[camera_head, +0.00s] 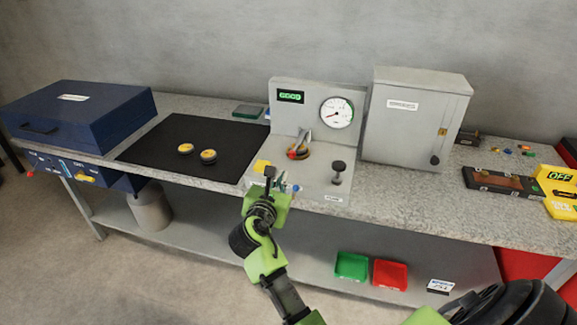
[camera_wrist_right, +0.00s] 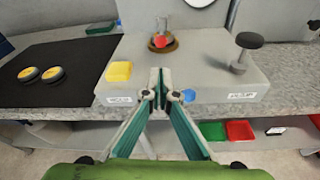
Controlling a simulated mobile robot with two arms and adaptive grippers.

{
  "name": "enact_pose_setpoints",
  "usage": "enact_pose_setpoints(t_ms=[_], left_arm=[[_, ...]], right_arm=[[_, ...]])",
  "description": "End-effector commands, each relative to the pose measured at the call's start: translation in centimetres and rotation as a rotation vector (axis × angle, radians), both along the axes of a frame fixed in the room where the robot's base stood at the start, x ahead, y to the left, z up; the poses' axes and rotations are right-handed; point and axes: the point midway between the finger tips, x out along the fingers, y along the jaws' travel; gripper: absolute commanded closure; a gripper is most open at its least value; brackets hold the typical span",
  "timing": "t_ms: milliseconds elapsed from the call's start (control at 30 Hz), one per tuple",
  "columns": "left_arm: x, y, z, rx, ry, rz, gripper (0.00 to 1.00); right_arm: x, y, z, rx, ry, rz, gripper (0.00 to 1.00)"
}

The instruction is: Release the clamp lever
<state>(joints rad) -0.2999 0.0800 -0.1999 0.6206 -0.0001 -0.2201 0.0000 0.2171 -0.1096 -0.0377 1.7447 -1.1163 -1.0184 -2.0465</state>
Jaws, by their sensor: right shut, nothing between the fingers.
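A grey test fixture (camera_head: 312,178) stands on the bench. A black-knobbed lever (camera_head: 337,172) rises from its right side, near a small label too blurred to read surely. The lever also shows in the wrist view (camera_wrist_right: 249,41), upright and apart from my gripper. A brass-coloured round seat (camera_wrist_right: 163,46) with a red-tipped part (camera_wrist_right: 160,40) is at the fixture's middle. My right gripper (camera_head: 272,178) is at the fixture's front edge, left of the lever. In the wrist view its fingertips (camera_wrist_right: 160,78) meet, shut and empty. My left gripper is not in view.
A gauge (camera_head: 337,113) and lit display are on the fixture's back panel. A yellow button (camera_wrist_right: 119,71) and a blue one (camera_wrist_right: 188,95) are near my fingers. A grey cabinet (camera_head: 411,122) stands right of the fixture; a black mat (camera_head: 215,137) with two yellow-topped discs lies left.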

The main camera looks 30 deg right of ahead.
Motion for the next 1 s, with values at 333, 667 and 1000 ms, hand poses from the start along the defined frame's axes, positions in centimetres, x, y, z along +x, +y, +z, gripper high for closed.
enact_pose_setpoints(t_ms=[333, 667, 1000], left_arm=[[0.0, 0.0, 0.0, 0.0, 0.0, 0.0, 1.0], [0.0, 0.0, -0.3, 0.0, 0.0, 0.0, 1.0], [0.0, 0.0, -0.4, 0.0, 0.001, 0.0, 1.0]], right_arm=[[1.4, -1.5, -0.5, -0.001, 0.0, 0.0, 1.0], [5.4, -5.6, -1.8, 0.001, 0.0, 0.001, 1.0], [6.8, -7.0, -2.3, 0.002, 0.0, 0.002, 1.0]])
